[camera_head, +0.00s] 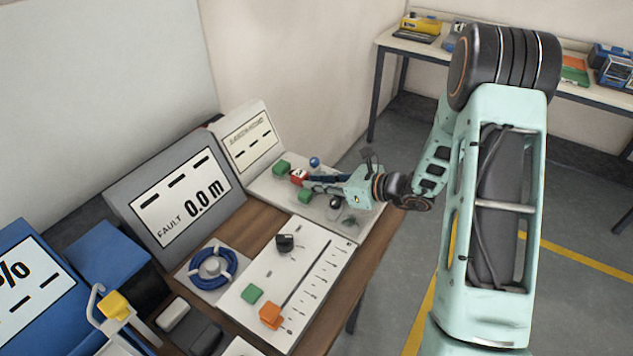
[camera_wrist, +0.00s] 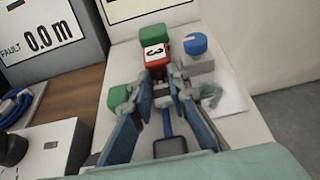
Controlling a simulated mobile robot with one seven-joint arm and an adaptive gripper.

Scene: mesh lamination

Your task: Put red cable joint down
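The red cable joint (camera_head: 299,176) is a small red block with a white label bearing a dark mark. It shows at the top centre of the wrist view (camera_wrist: 157,57), between the tips of my gripper (camera_wrist: 159,74). The fingers converge and appear closed on its near sides. In the head view my gripper (camera_head: 312,183) reaches in from the right, low over the light panel of the far device. The joint is at or very near the panel surface; I cannot tell whether it touches. The fingers hide part of its near end.
Green blocks (camera_wrist: 155,33) (camera_wrist: 119,99) sit behind and left of the joint. A blue knob (camera_wrist: 195,45) stands close on the right. A dark lever or knob (camera_wrist: 169,146) lies below the fingers. A fault-meter display (camera_head: 185,195) and a blue cable coil (camera_head: 212,267) are nearby.

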